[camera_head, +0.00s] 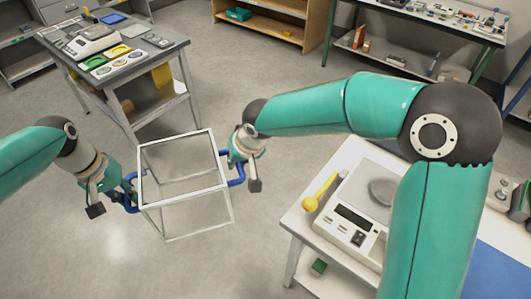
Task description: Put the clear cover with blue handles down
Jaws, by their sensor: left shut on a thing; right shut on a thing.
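The clear cover (183,157) is a see-through box with a pale frame and a blue handle on each side. It is held in the air over open grey floor, in the middle left of the head view, slightly tilted in the picture. My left gripper (121,200) is shut on the left blue handle (131,191). My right gripper (238,168) is shut on the right blue handle (238,179). The fingers partly hide both handles.
A white table (293,224) at lower right bears a scale (346,226) and a yellow spoon-like tool (318,192). A grey table (125,68) at upper left bears another scale (91,41) and coloured trays. Shelves line the back. The floor between is clear.

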